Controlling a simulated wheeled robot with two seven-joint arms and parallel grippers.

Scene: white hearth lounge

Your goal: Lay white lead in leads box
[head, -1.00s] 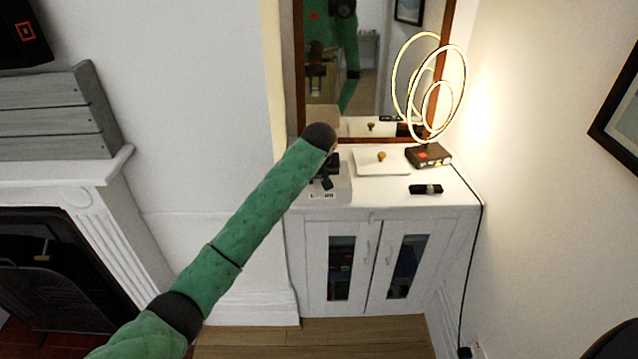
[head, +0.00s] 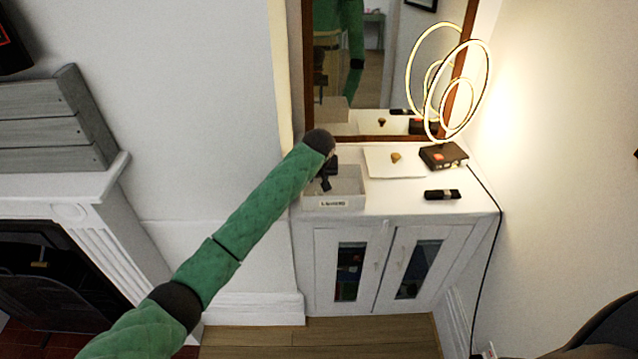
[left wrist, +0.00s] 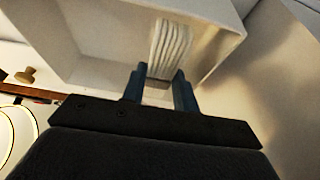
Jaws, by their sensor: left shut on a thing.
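The leads box (head: 335,203) is a pale, open-topped box with a label on its front, standing at the left end of the white cabinet top. My left gripper (head: 325,181) points down over the box, at its opening. In the left wrist view my left gripper (left wrist: 160,80) is shut on the white lead (left wrist: 172,45), a bundle of several parallel strands. The lead shows against the inside of the leads box (left wrist: 100,25); I cannot tell whether it touches the bottom. The lead is not clear in the head view. My right gripper is not in view.
A white lid-like plate (head: 378,171) with a wooden knob (head: 396,158) lies right of the box. A black object (head: 441,194) and a lit ring lamp (head: 443,157) stand further right. A mirror (head: 375,60) rises behind. Bare cabinet top lies at the front.

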